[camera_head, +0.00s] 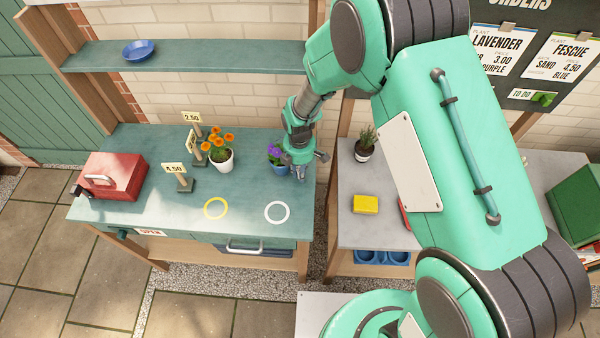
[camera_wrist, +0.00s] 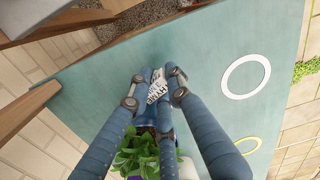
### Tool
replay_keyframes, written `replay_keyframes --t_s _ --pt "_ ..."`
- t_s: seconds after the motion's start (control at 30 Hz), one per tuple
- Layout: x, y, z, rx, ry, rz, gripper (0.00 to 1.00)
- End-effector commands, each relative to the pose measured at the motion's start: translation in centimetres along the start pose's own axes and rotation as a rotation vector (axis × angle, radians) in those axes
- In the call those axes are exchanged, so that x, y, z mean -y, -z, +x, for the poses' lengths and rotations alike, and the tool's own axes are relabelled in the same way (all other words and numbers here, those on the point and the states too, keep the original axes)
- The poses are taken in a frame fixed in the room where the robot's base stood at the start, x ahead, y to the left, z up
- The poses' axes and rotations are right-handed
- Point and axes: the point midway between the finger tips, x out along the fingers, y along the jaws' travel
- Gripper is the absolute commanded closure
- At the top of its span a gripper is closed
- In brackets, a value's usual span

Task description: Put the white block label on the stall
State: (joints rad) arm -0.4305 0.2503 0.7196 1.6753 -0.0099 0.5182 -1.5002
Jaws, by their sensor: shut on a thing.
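My gripper (camera_head: 300,172) is low over the right side of the green stall table (camera_head: 130,205), just right of the purple flower in a blue pot (camera_head: 280,166). In the wrist view my gripper (camera_wrist: 158,90) is shut on a small white piece with dark marks, which looks like the white label (camera_wrist: 157,85). The fingers hide most of it, and I cannot tell whether it touches the table. A white ring (camera_head: 277,212) is marked on the stall in front of my gripper; it also shows in the wrist view (camera_wrist: 246,76).
Orange flowers in a white pot (camera_head: 222,160), cream price labels (camera_head: 175,168) and a red box (camera_head: 112,175) stand on the stall. A yellow ring (camera_head: 216,208) is left of the white one. A grey table (camera_head: 390,232) bears a yellow block (camera_head: 365,204).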

Motion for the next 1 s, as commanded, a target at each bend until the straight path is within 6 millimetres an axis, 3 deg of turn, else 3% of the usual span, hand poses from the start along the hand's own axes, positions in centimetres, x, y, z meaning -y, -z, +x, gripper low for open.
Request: replay_keyframes --t_s 0.1,0.13,0.2,0.67,1.0 --pt "0.0 0.0 0.3 0.000 0.000 0.000 0.97" --pt "0.0 0.0 0.3 0.000 0.000 0.000 0.76" --pt "0.0 0.0 0.2 0.000 0.000 0.000 0.63" --pt "0.0 0.0 -0.3 0.000 -0.001 0.000 0.63" --pt "-0.1 0.0 -4.2 0.000 -0.003 0.000 0.63"
